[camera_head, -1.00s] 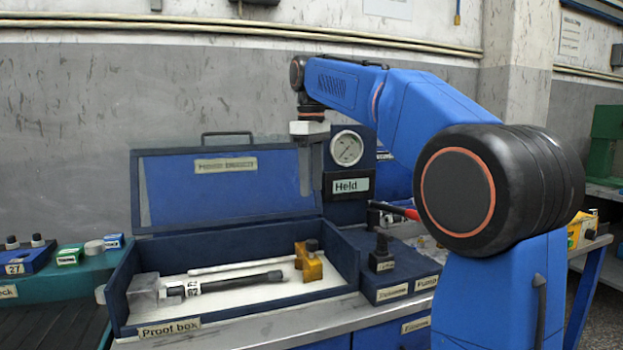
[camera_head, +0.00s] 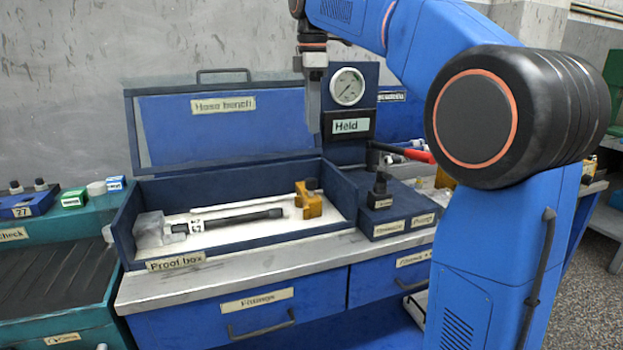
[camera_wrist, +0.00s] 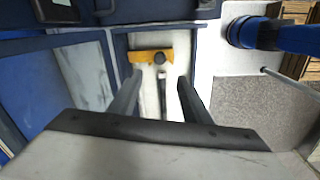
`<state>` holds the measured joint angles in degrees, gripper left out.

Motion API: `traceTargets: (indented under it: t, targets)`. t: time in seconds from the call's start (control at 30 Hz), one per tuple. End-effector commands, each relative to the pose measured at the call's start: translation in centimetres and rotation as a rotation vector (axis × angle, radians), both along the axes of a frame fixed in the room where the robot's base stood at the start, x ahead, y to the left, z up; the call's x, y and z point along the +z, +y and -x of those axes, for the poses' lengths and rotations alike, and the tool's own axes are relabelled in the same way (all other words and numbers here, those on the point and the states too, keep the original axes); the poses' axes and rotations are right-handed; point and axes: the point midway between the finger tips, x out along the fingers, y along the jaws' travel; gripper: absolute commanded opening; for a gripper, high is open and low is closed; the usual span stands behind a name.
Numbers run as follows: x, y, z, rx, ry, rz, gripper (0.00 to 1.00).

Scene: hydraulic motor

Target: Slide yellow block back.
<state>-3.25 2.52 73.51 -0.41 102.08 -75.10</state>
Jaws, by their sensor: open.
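The yellow block (camera_head: 309,201) stands at the right end of the white-floored proof box (camera_head: 245,243), with a dark knob on it. A black hose (camera_head: 235,220) with a white tag lies to its left, its right end close to the block. In the wrist view the yellow block (camera_wrist: 150,56) lies ahead, between and beyond my fingertips. My gripper (camera_wrist: 157,75) is open and empty, its fingers apart. In the head view my gripper (camera_head: 313,85) hangs above the back of the box, by the gauge, apart from the block.
The box's raised lid (camera_head: 220,130) stands behind it. A gauge (camera_head: 347,87) with a "Held" sign (camera_head: 350,125) stands at the back right. A red-handled lever (camera_head: 405,152) and black valve (camera_head: 380,188) are right of the box. A light rod (camera_head: 240,204) lies inside.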

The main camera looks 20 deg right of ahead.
Motion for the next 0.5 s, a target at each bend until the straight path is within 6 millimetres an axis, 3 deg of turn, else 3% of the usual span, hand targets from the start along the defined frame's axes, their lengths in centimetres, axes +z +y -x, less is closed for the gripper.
traceTargets:
  t: [0.27, 0.5]
  targets:
    - [-1.4, 0.0, 0.0, 0.05, -0.001, 0.003, 0.44]
    - [-5.4, 0.0, -0.1, 0.048, 0.0, 0.003, 0.44]
